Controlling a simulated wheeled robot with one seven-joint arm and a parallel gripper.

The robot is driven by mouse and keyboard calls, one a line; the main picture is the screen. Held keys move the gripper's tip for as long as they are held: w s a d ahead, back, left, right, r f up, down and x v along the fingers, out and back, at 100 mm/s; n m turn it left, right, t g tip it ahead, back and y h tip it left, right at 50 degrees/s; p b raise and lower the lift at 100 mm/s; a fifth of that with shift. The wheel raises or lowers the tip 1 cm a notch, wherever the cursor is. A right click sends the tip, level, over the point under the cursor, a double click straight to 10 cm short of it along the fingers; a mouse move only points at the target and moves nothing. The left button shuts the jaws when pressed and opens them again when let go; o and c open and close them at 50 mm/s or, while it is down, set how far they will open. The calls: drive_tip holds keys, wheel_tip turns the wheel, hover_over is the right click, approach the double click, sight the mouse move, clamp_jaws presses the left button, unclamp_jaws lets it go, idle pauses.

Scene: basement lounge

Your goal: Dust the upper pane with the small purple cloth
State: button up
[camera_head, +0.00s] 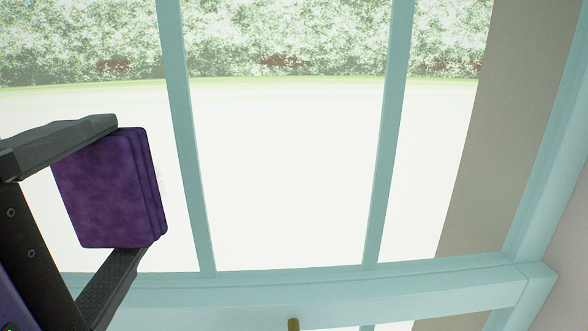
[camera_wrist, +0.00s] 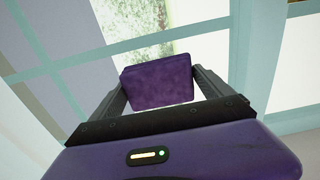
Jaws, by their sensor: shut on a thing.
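The small purple cloth (camera_head: 105,190) is a folded, layered block at the left of the head view. My gripper (camera_head: 128,185) is shut on it, with one dark finger along its top edge and one along its bottom edge. In the wrist view the cloth (camera_wrist: 160,82) sits between the two fingers of my gripper (camera_wrist: 160,90). The upper pane (camera_head: 285,170) is a bright window area divided by teal bars, behind and to the right of the cloth. I cannot tell whether the cloth touches the glass.
Teal vertical bars (camera_head: 183,130) and (camera_head: 390,130) divide the window. A teal cross rail (camera_head: 330,283) runs below the pane, with a small brass-coloured knob (camera_head: 293,324) under it. A teal frame post (camera_head: 545,150) stands at the right. The space before the middle panes looks clear.

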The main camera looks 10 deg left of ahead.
drive_tip(key=shift+w+d+p, duration=0.15)
drive_tip(key=shift+d+p, duration=0.15)
drive_tip(key=shift+d, duration=0.4)
drive_tip(key=shift+w+d+p, duration=0.1)
drive_tip(key=shift+d+p, duration=0.2)
drive_tip(key=shift+d, duration=0.35)
drive_tip(key=shift+r+p, duration=0.1)
drive_tip(key=shift+p, duration=0.2)
drive_tip(key=shift+w, duration=0.1)
drive_tip(key=shift+s+a+p, duration=0.15)
drive_tip(key=shift+a+p, duration=0.15)
drive_tip(key=shift+a, duration=0.75)
drive_tip(key=shift+s+a+p, duration=0.15)
drive_tip(key=shift+a+p, duration=0.15)
drive_tip(key=shift+a, duration=0.7)
drive_tip(key=shift+s, duration=0.45)
drive_tip(key=shift+p+v, duration=0.85)
drive_tip(key=shift+v, duration=1.75)
